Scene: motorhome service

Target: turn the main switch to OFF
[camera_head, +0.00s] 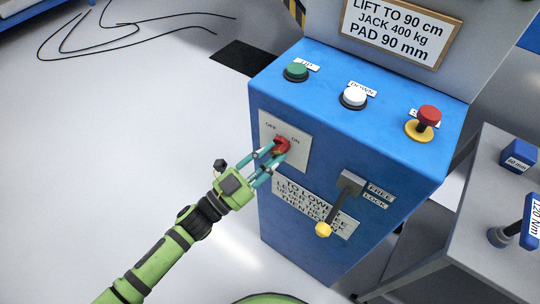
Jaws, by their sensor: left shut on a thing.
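The main switch (282,145) is a red rotary knob on a pale plate (299,158) on the front of the blue control box (330,110). The plate has OFF printed at its upper left and ON at its right. My left gripper (279,150) comes in from the lower left and is shut on the red knob, its teal fingers on both sides of it. The fingers hide part of the knob, so I cannot tell exactly which way it points. My right gripper is not in view.
On the box top are a green button (296,71), a white DOWN button (354,96) and a red stop button (429,116). A lever with a yellow knob (323,229) sticks out below right of the switch.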

